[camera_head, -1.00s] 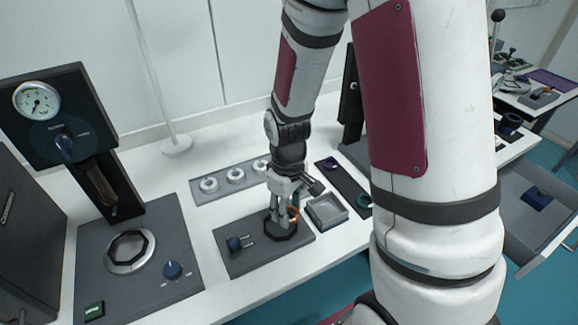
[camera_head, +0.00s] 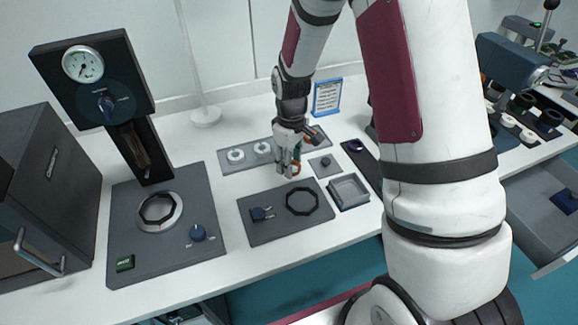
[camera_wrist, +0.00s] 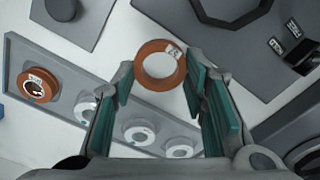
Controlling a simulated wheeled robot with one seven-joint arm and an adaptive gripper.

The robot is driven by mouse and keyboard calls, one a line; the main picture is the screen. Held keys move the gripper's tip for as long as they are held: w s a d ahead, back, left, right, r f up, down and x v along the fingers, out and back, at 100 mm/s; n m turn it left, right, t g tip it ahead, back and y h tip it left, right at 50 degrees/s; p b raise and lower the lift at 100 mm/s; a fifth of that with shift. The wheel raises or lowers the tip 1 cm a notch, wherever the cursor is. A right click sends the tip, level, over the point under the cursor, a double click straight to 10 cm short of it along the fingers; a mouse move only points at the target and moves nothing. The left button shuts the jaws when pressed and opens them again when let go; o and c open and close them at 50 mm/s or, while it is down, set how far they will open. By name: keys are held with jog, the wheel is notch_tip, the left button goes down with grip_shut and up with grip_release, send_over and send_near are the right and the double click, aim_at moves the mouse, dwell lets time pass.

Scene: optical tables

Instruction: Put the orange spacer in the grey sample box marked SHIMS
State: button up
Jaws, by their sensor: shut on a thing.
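The orange spacer (camera_wrist: 152,84), a ring with a small printed tag, is between the fingertips of my gripper (camera_wrist: 160,70) in the wrist view. The gripper is shut on it. In the head view the orange spacer (camera_head: 297,169) shows at the tip of my gripper (camera_head: 289,168), which hangs above the table between the rack and the dark plate. The grey sample box (camera_head: 348,192), open and shallow, stands to the right of the gripper and nearer the front. It looks empty, and I cannot read any marking on it.
A grey rack (camera_head: 237,166) behind the gripper holds white rings and another orange ring (camera_wrist: 38,85). A dark plate (camera_head: 262,231) with an octagonal ring (camera_head: 302,201) and blue knob lies in front. A small plate with a round knob (camera_head: 326,162) sits behind the box.

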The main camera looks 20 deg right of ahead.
jog(key=shift+w+f, duration=0.1)
jog(key=shift+w, duration=0.55)
jog(key=shift+f, duration=1.7)
jog(key=shift+f, duration=0.15)
jog(key=o, duration=0.8)
jog(key=shift+o, duration=0.2)
